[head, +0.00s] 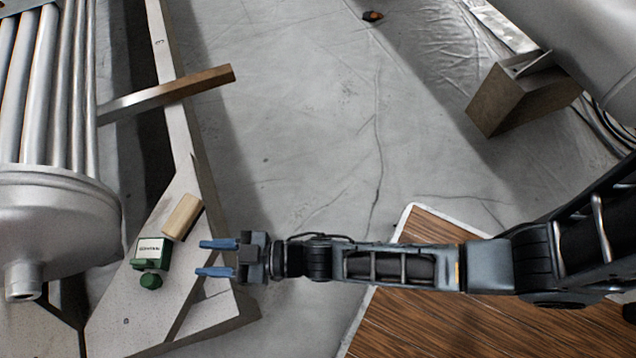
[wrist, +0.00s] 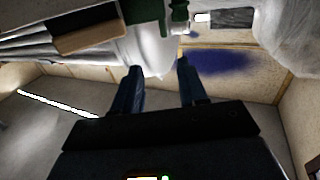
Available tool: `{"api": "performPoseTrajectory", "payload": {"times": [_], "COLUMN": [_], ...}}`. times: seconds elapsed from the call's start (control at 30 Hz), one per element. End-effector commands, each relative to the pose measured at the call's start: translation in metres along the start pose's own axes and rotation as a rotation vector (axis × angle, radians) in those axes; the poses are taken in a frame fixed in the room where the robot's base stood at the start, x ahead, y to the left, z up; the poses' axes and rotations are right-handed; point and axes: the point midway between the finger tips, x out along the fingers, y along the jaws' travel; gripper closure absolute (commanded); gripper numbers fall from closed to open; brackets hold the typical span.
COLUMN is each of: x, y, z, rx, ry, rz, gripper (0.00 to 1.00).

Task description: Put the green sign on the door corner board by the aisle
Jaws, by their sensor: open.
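A green sign (head: 150,252) with a white label lies on a pale, angled board (head: 128,312) at the lower left of the head view. A rounded green knob-like part is at its lower edge. Green parts, likely the sign's (wrist: 179,14), show at the top of the wrist view, cut off by the frame. My gripper (head: 201,258) is open and empty, its blue fingers pointing left toward the sign, with a gap between the fingertips and the sign. I cannot tell for sure which surface is the door corner board.
A wooden block (head: 182,217) sits right beside the sign. A wooden bar (head: 170,92) juts across the board's long edge. A ribbed metal tank (head: 55,215) stands at left. A brown wooden panel (head: 415,325) lies below my arm. The grey sheeted floor (head: 300,130) is mostly clear.

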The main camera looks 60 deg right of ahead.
Motion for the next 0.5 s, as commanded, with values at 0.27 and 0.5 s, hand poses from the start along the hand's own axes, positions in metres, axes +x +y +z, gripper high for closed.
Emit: {"api": "performPoseTrajectory", "payload": {"times": [0.27,0.5], "x": [-0.118,-0.213], "y": [0.024,0.025], "z": [-0.031,-0.091], "rx": [-0.002,0.014], "ry": [-0.072,-0.146], "rz": [0.160,0.306], "gripper": [0.58,0.58]}}
